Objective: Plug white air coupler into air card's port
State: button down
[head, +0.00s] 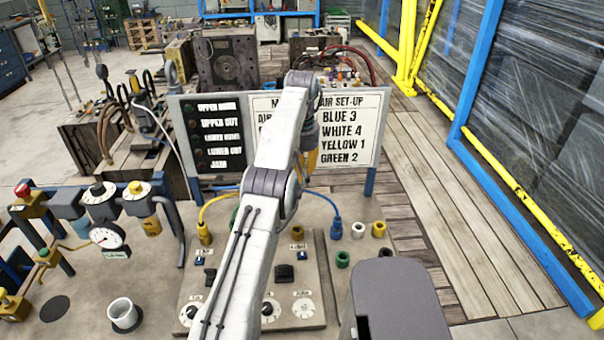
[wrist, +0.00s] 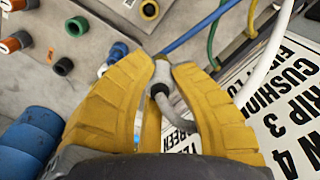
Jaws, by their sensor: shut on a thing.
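My gripper (head: 311,158) hangs in front of the card's lower middle, partly behind my arm in the head view. In the wrist view its yellow fingers (wrist: 162,66) are shut on the white air coupler (wrist: 161,76), a pale piece with a dark collar and a pale hose curving back between the fingers. The air card (head: 362,125) reads Blue 3, White 4, Yellow 1, Green 2; its left part is hidden by my arm. The card also shows at lower right in the wrist view (wrist: 285,125). I cannot tell which port is number 4; the coupler appears free of any port.
A blue coupler with hose (head: 337,229) and a yellow one (head: 204,233) stand nearby. A control panel with dials (head: 305,306) and a white cup (head: 123,313) lie in front.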

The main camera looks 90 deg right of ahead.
jog(key=shift+w+a+r, duration=0.1)
jog(key=shift+a+r, duration=0.05)
jog(key=shift+r, duration=0.15)
jog(key=shift+a, duration=0.1)
jog(key=w+a+f+m+p, duration=0.1)
jog(key=a+f+m, duration=0.2)
jog(key=f+m, duration=0.5)
jog(key=shift+m, duration=2)
